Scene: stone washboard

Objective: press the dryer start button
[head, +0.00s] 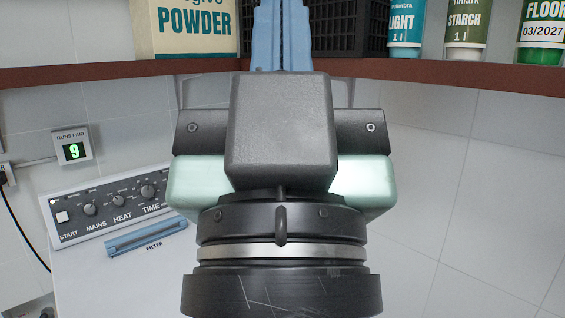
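The fingers' far ends reach the top edge.
Three knobs, MAINS, HEAT and TIME (148,192), sit right of the button. A blue filter handle (146,236) lies below the panel. A brown shelf (110,73) crosses above, bearing a powder box (185,28), a dark crate (345,28) and bottles.

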